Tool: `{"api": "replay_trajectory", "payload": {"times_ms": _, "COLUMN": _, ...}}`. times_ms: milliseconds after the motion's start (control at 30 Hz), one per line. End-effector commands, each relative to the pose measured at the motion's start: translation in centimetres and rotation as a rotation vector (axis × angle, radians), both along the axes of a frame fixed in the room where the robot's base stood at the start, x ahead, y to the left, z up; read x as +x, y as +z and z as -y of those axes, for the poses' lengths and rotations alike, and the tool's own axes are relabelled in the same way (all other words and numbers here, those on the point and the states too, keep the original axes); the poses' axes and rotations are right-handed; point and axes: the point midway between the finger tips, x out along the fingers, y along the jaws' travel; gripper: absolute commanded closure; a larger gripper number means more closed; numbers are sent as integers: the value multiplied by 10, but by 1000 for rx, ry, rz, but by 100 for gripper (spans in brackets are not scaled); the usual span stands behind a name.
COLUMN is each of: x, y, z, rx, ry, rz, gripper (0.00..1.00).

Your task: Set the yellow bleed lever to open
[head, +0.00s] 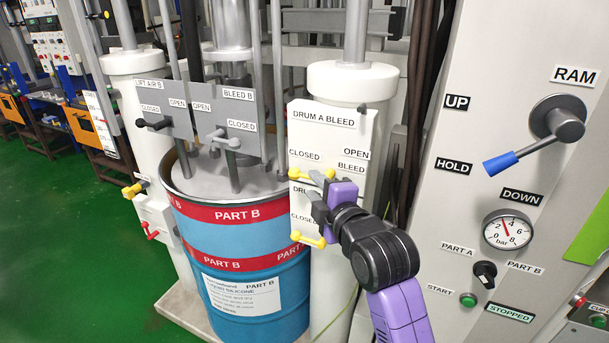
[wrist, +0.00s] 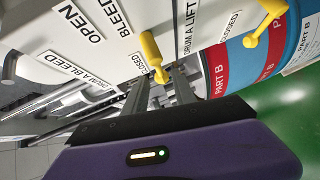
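The yellow bleed lever (head: 310,175) is on the white Drum A panel (head: 330,125). Its handle points left, below the CLOSED label, away from OPEN at the right. In the wrist view the lever (wrist: 152,52) sticks out, with its knobbed end just ahead of and between the fingertips. My gripper (head: 318,200) is at the panel, just below the lever, and partly hides the labels there. In the wrist view my gripper (wrist: 163,77) has its fingers apart. Contact with the lever cannot be told.
A second yellow lever (head: 312,240) is below, at the Drum A lift label; it also shows in the wrist view (wrist: 268,28). The blue Part B drum (head: 245,285) stands to the left. The ram panel (head: 480,130) with its blue-handled lever (head: 520,155) is at the right.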

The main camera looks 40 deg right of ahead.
Motion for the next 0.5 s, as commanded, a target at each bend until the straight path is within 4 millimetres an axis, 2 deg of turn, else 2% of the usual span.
{"api": "replay_trajectory", "payload": {"times_ms": 300, "x": 44, "y": -4, "z": 20, "rx": 1, "ry": 1, "rz": 2, "gripper": 68}}
{"api": "replay_trajectory", "payload": {"times_ms": 500, "x": 56, "y": -7, "z": 25, "rx": 2, "ry": 0, "rz": 3, "gripper": 68}}
